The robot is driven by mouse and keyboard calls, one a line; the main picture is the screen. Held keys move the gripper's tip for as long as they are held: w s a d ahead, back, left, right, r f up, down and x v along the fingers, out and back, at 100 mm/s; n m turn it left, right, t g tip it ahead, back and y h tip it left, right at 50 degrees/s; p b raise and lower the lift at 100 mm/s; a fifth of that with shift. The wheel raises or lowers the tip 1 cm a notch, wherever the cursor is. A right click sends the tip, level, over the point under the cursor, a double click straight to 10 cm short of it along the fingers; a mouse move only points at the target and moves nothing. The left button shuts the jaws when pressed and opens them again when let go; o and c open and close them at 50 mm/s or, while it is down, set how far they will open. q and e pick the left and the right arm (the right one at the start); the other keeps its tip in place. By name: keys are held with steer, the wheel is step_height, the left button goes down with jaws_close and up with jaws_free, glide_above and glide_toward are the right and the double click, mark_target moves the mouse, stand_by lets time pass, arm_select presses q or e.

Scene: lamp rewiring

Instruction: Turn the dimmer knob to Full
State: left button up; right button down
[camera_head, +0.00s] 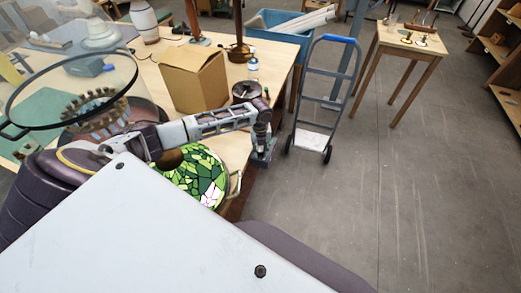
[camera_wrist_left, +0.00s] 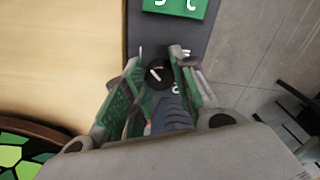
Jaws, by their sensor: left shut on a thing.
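The dimmer knob (camera_wrist_left: 158,77) is a small black disc with a white pointer line, seen in the left wrist view. It sits on a dark grey panel (camera_wrist_left: 152,37) with a few white marks and a green label (camera_wrist_left: 176,6) cut off by the top edge. My left gripper (camera_wrist_left: 161,74) has its two green-padded fingers on either side of the knob, shut on it. In the head view the left gripper (camera_head: 262,137) points down at the table's right edge, over the grey dimmer panel (camera_head: 264,155). It hides the knob there. My right gripper is not in view.
A green stained-glass shade (camera_head: 200,175) lies close to my left arm. A cardboard box (camera_head: 193,80), a small bottle (camera_head: 253,68) and a dark round dish (camera_head: 246,91) stand on the table behind. A hand truck (camera_head: 325,95) stands right; the floor (camera_head: 420,190) is open.

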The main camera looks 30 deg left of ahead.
mark_target(261, 151)
arm_select(q)
steer(key=o, duration=1)
steer(key=shift+o, duration=0.2)
step_height(261, 151, up, 12)
stand_by(0.4)
steer(key=shift+d, duration=0.1)
stand_by(0.5)
